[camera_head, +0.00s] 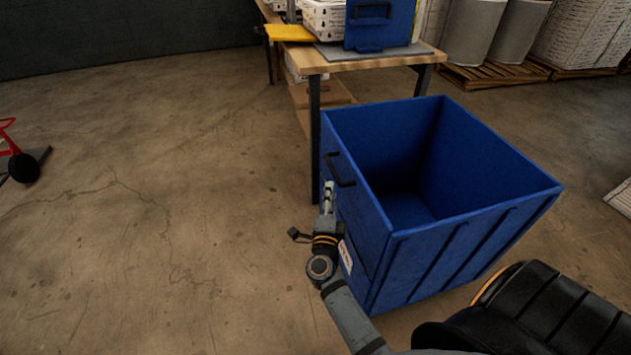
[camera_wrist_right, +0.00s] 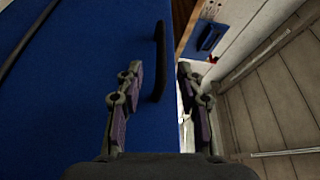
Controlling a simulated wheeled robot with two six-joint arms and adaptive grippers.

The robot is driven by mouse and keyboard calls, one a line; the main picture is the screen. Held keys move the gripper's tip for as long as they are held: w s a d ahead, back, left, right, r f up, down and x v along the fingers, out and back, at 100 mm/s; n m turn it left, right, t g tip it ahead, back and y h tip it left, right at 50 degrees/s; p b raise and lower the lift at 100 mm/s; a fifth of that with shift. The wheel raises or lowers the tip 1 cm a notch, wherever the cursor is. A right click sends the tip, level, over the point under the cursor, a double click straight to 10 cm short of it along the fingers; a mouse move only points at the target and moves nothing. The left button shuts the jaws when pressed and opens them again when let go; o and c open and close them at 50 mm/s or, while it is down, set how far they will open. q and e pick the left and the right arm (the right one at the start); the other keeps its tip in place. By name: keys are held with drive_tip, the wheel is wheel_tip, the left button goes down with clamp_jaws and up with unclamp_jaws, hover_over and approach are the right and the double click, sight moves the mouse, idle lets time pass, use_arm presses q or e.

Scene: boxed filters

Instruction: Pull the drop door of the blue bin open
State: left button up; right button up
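The blue bin (camera_head: 470,215) stands on the floor, open at the top and empty as far as I can see. Its drop door (camera_head: 352,180), on the left side, stands upright, closed against the bin's walls. A black bar handle (camera_head: 338,171) is near the door's top. My right gripper (camera_head: 329,188) is beside the door, close to the handle. In the right wrist view the gripper's fingers (camera_wrist_right: 160,76) are apart, with the black handle (camera_wrist_right: 159,50) in the gap between them; I cannot tell whether they touch it. My left gripper is not in view.
A wooden workbench (camera_head: 390,60) stands behind the bin, with a smaller blue bin (camera_head: 378,22) and white boxes (camera_head: 324,18) on it. Pallets (camera_head: 497,75) are at the back right. The concrete floor (camera_head: 160,210) left of the door is clear.

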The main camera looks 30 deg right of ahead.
sight(332, 167)
drive_tip(key=b+x, duration=0.1)
drive_tip(key=x, duration=0.9)
drive_tip(key=shift+w+d, duration=0.15)
drive_tip(key=shift+w, duration=0.1)
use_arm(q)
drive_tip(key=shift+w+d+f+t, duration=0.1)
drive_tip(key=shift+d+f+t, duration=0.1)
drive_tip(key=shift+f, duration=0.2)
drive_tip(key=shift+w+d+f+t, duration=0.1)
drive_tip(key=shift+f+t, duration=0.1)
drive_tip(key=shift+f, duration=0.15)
use_arm(e)
clamp_jaws()
